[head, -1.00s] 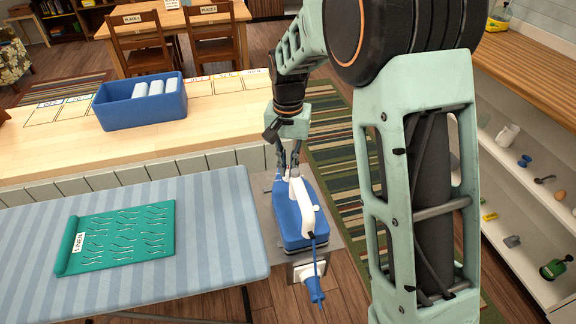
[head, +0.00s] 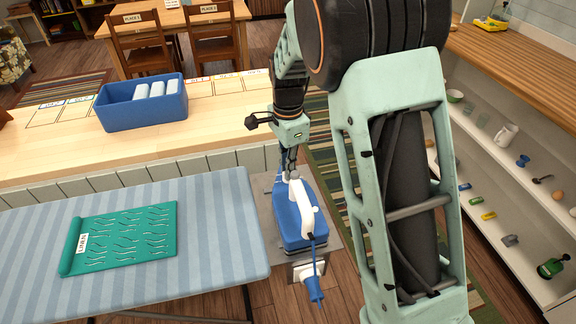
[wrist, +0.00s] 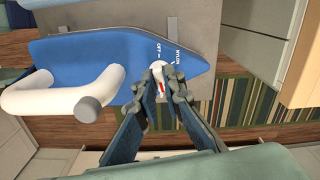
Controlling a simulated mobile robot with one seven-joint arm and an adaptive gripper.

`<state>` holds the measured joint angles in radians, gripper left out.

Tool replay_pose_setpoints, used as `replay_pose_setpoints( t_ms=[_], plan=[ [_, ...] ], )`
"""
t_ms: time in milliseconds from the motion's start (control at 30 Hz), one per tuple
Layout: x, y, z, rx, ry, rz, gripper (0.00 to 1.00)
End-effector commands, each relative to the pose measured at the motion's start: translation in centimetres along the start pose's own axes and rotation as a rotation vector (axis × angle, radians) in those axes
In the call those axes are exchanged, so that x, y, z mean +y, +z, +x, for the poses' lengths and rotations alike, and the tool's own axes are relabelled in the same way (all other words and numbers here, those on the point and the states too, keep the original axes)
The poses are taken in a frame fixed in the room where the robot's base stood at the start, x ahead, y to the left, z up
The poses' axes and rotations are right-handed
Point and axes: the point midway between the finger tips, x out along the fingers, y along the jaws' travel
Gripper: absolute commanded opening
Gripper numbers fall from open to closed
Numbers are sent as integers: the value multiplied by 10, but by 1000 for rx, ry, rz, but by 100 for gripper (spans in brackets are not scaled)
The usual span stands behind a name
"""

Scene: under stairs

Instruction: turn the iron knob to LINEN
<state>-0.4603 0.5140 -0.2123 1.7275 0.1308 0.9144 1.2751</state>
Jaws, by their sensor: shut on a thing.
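A blue iron (head: 285,228) with a white handle (head: 303,208) rests on a grey metal plate at the right end of the ironing board. It also shows in the wrist view (wrist: 85,62). A small white knob with a red mark (wrist: 159,86) sits near the iron's pointed end. The dial marks OFF and NYLON show beside it; no LINEN mark is readable on the dial. My gripper (head: 290,178) reaches down to the knob, and its fingertips (wrist: 162,80) are closed around it. The fingers partly hide the knob and dial.
The striped ironing board (head: 215,220) holds a teal cloth (head: 125,240) labelled LINEN. A blue bin (head: 140,115) stands on the wooden counter (head: 215,125) behind. White shelves (head: 520,195) with small items stand at the right. A cord and plug (head: 315,285) hang from the iron.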

Motion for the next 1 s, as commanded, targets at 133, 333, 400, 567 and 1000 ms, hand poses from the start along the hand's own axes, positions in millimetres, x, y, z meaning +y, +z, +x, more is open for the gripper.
replay_pose_setpoints(
  t_ms=[133, 333, 400, 567, 1000],
  plan=[
    [-1, 0, -2, 0, -3, 92, 0],
    [-1, 0, -1, 1, -3, 177, 0],
    [-1, 0, -1, 0, -3, 196, 0],
    [-1, 0, -1, 0, -3, 220, 0],
    [-1, 0, -1, -1, -3, 227, 11]
  ],
)
